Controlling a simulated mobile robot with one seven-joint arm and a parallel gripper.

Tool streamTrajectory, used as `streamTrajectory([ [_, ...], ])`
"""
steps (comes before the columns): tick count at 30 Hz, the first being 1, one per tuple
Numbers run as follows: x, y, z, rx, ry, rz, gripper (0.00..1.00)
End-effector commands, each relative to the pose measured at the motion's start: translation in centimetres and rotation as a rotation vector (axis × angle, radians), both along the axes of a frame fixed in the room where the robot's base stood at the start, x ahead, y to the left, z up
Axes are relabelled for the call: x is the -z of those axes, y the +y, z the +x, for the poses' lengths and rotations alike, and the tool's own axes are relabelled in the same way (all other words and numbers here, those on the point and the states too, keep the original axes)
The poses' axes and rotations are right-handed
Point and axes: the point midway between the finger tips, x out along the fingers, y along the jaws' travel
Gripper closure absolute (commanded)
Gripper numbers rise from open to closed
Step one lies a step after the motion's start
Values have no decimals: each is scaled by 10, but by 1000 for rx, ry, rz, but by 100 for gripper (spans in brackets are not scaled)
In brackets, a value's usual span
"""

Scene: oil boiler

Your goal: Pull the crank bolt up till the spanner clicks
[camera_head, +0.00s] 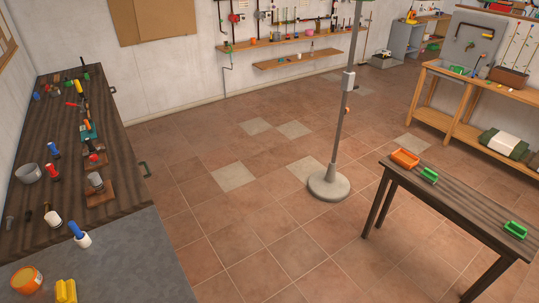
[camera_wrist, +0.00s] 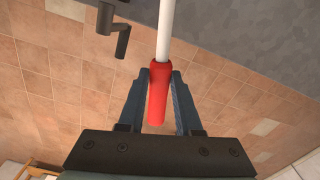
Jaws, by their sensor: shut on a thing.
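In the wrist view my gripper (camera_wrist: 160,76) is shut on a red grip (camera_wrist: 158,104) at the end of a white shaft (camera_wrist: 165,35), seemingly the spanner's handle. The two blue-grey fingers press on either side of the grip, whose free end sticks out towards my palm. The shaft runs up out of the top of the view, so its far end is hidden. The crank bolt cannot be made out for sure. A dark crank-shaped part (camera_wrist: 122,42) hangs to the left, apart from the grip. My gripper is not visible in the head view.
A grey surface (camera_wrist: 255,45) lies close at the upper right of the wrist view. In the head view a dark workbench (camera_head: 62,158) with several tools stands left, a table (camera_head: 465,205) with small bins right, and a pole (camera_head: 341,130) between. Tiled floor is open there.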

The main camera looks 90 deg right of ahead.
Motion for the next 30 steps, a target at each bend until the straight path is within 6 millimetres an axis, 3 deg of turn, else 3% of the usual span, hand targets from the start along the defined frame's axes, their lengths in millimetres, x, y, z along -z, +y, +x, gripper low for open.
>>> streamTrajectory([
  [23, 23, 0, 0, 1, -1, -1, 100],
  [30, 19, 3, -3, 37, 1, 0, 100],
])
